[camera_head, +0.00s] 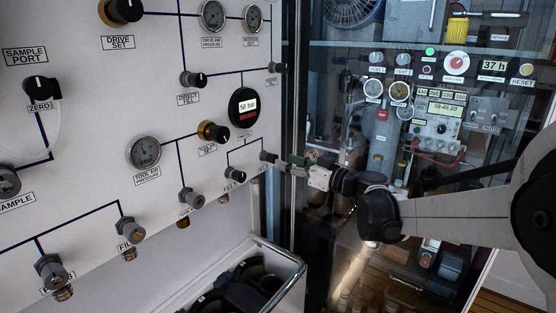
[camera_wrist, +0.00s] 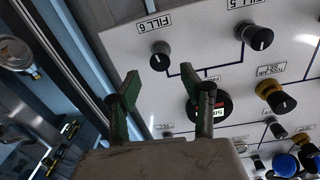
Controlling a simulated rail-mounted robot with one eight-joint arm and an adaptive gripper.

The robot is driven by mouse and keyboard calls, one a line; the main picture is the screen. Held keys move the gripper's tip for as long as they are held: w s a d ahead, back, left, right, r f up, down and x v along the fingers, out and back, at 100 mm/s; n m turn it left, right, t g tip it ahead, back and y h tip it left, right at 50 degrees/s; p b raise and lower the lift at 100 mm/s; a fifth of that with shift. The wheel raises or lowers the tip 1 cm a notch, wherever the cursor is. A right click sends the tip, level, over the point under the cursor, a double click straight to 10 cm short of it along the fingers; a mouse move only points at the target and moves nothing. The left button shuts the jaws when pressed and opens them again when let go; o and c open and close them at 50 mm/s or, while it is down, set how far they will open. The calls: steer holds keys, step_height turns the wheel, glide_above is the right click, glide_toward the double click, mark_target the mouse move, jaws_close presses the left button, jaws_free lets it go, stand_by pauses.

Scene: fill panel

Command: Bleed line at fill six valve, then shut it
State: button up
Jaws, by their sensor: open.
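The fill six valve is a dark knob on a grey collar; in the wrist view the fill six knob (camera_wrist: 160,56) sits below its upside-down FILL 6 label (camera_wrist: 153,22). In the head view the fill six knob (camera_head: 268,156) is at the panel's right edge, its label too small to read. My gripper (camera_head: 281,163) is just beside it there, with a green finger in view. In the wrist view my gripper (camera_wrist: 168,88) is open and empty, fingers apart, with the knob ahead of the gap. I cannot tell whether they touch. The knob's exact setting is unclear.
The fill five knob (camera_wrist: 259,38) is close by. A round gauge (camera_head: 246,107) reads 58 bar above the fill knobs. A glass-fronted cabinet with controls (camera_head: 440,110) stands right of the panel. An open bin (camera_head: 283,253) with dark items is below.

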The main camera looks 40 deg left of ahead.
steer(key=d, duration=0.6)
steer(key=shift+d, duration=0.35)
steer(key=shift+s, duration=0.1)
stand_by(6.6)
